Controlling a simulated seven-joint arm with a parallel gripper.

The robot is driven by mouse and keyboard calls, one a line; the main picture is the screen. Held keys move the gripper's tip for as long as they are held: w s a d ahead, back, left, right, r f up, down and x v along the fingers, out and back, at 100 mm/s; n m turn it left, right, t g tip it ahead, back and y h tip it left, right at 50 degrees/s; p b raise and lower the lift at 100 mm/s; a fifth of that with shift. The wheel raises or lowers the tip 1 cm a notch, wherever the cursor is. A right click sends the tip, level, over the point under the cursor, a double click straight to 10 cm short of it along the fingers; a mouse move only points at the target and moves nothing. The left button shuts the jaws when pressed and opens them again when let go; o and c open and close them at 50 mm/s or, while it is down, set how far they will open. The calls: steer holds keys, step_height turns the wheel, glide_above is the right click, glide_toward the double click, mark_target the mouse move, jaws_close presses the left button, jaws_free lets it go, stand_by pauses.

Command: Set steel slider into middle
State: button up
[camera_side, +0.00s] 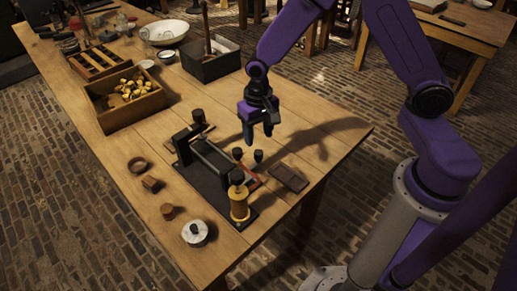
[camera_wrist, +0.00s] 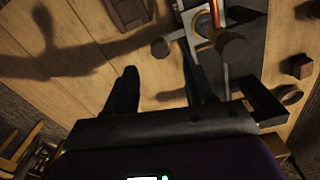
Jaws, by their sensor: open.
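A dark apparatus base (camera_side: 205,180) lies on the table's front part, with a pale metal bar (camera_side: 215,160) running along it between a black upright block (camera_side: 184,146) and a brass-coloured post (camera_side: 239,203). I cannot tell for sure which part is the steel slider. A pale metal piece (camera_wrist: 201,30) shows at the top of the wrist view, beside an orange strip and a dark round knob (camera_wrist: 233,46). My gripper (camera_side: 258,132) is open and empty, above the apparatus's far right side. Its two dark fingers (camera_wrist: 160,85) stand apart in the wrist view.
A silver lidded disc (camera_side: 195,233) and small brown pieces (camera_side: 151,184) stand on the table's left. A flat brown slab (camera_side: 288,177) lies right of the apparatus. A wooden box of yellow pieces (camera_side: 107,107) and a grey box (camera_side: 208,68) stand farther back.

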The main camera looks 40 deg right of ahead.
mark_target(259, 152)
step_height(259, 152, down, 7)
steer(key=shift+r, duration=0.1)
stand_by(0.3)
